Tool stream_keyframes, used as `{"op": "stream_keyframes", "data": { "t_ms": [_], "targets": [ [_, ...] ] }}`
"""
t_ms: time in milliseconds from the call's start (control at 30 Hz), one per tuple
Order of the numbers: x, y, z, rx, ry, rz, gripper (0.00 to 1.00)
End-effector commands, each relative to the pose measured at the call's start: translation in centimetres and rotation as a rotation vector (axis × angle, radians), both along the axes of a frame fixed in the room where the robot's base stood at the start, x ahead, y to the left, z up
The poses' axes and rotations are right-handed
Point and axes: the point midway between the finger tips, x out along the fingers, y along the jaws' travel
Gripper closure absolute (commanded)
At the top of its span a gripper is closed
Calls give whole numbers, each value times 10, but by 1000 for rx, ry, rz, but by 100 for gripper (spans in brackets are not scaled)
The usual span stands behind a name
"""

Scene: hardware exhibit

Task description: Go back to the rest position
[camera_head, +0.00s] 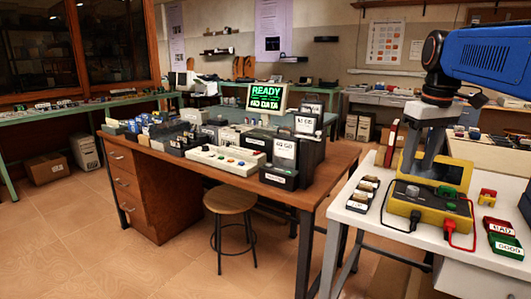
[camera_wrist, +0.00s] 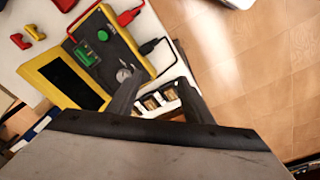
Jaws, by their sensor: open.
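My gripper (camera_head: 428,170) points down over the white table at the right of the head view, above or in front of the yellow tester (camera_head: 432,212). In the wrist view, my gripper (camera_wrist: 160,88) has its two dark fingers apart with nothing held between them. The tester (camera_wrist: 116,47) has a dark top, a green button, a green part and a dial, and a yellow-framed screen (camera_wrist: 62,82) beside it. A row of small labelled pieces (camera_wrist: 152,103) shows between and beyond the fingers. I cannot tell the fingers' exact height over the table.
A red BAD tray (camera_head: 499,227) and a green GOOD tray (camera_head: 508,246) lie right of the tester, near a small yellow-red piece (camera_head: 487,196). A wooden desk (camera_head: 335,165) with several boxes and a READY screen (camera_head: 267,97) stands left. A stool (camera_head: 230,200) stands before it.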

Motion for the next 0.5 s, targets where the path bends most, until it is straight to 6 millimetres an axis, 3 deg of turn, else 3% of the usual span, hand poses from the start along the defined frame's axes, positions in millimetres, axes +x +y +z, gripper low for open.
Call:
{"op": "stream_keyframes", "data": {
  "t_ms": [200,500],
  "targets": [
    [-53,32,-43,-3,-68,-58,54],
    [-123,63,-116,10,-163,-140,54]
  ]
}}
